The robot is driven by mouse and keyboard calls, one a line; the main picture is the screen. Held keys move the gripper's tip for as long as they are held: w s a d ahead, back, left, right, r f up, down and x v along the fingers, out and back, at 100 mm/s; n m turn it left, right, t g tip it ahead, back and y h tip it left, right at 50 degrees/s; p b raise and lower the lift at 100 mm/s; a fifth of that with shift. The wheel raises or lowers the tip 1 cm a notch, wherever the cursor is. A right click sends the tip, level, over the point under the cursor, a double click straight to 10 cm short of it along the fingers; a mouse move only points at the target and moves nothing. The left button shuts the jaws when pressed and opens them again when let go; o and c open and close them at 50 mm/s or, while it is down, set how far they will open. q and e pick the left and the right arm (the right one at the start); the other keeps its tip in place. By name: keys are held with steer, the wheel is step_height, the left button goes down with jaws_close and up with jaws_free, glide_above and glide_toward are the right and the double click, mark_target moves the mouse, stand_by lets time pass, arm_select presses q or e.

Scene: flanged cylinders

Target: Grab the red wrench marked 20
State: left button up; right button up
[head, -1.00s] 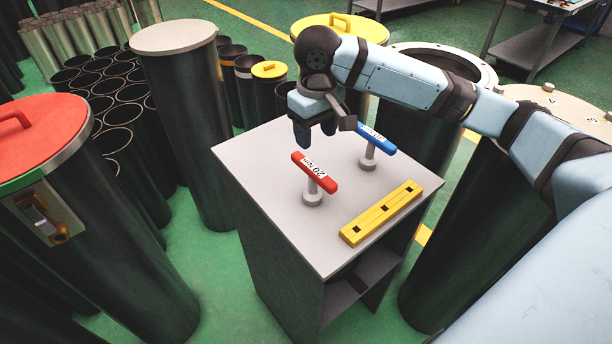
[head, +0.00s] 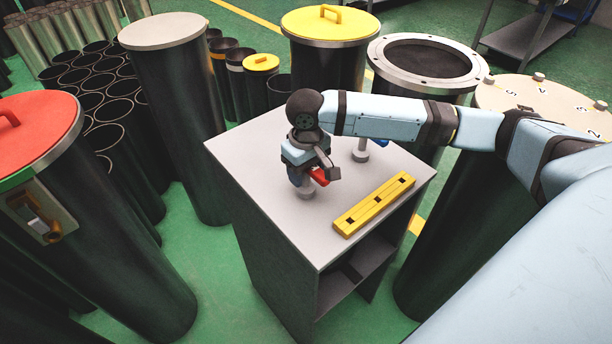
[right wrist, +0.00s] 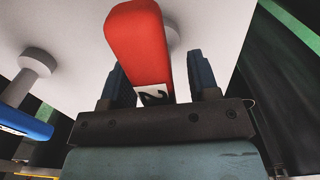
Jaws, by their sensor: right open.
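The red wrench (head: 320,177) stands on its grey round post on the table and is mostly hidden behind my right gripper (head: 308,180) in the head view. In the right wrist view the red wrench (right wrist: 140,45) lies between the two blue fingers of my right gripper (right wrist: 163,85), with part of a black "2" showing on its white label. The fingers are open, one on each side of the handle, with a gap visible at least on the right. My left gripper is not in view.
The blue wrench (right wrist: 22,124) sits on its own post to the left in the right wrist view. A yellow bar with square holes (head: 374,205) lies on the grey table (head: 260,165). Large dark cylinders (head: 185,120) stand around the table.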

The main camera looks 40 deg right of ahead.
steer(key=shift+c, duration=0.4)
jaws_close()
steer(key=shift+r, duration=0.1)
step_height(320, 180, up, 20)
stand_by(0.4)
